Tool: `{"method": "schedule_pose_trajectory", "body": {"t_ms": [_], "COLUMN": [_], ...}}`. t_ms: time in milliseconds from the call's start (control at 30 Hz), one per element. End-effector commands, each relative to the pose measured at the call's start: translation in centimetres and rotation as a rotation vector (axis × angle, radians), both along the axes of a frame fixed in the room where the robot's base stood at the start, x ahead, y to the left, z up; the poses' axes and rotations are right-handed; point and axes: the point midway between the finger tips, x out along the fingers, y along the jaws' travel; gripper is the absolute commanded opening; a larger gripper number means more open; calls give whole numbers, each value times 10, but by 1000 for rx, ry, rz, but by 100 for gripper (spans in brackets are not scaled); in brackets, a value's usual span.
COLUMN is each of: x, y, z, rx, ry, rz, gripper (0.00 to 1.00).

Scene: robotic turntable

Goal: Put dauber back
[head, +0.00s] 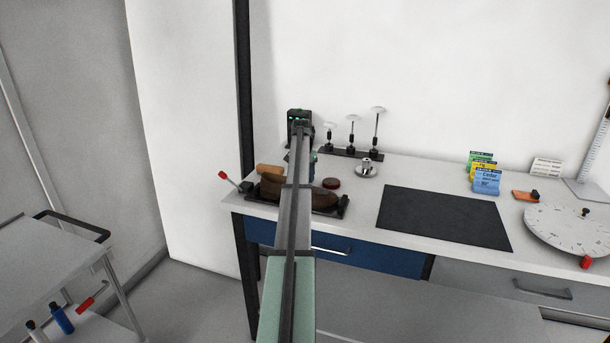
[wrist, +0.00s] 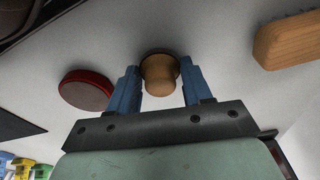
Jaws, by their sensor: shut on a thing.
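The dauber, a light wooden knob (wrist: 160,78) with a dark round base, is upright in the wrist view. My gripper (wrist: 160,70) has its two blue fingers shut on the knob, one on each side. Whether the base rests on the table or hangs just above it I cannot tell. In the head view my arm hides the dauber and most of the fingers. A round tin with a red rim and brown top (wrist: 87,90) sits left of the dauber; it also shows in the head view (head: 331,183), right of my arm.
A brown shoe-like form (head: 272,186) sits on a dark tray (head: 345,205). Small posts on a black bar (head: 360,154) stand behind. A black mat (head: 440,217) and a dial turntable (head: 565,230) are further right.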

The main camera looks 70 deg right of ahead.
Motion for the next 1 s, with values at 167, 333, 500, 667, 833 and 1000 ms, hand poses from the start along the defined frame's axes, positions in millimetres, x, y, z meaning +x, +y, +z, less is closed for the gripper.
{"method": "schedule_pose_trajectory", "body": {"t_ms": [167,333,500,667,833,1000], "x": [0,0,0,0,1,2], "y": [0,0,0,0,2,6], "z": [-1,-1,-1,5,27,59], "rx": [0,0,0,-1,-2,-2], "ry": [0,0,0,0,-1,-1], "rz": [0,0,0,0,0,0], "gripper": [61,75,75,75,75,75]}}
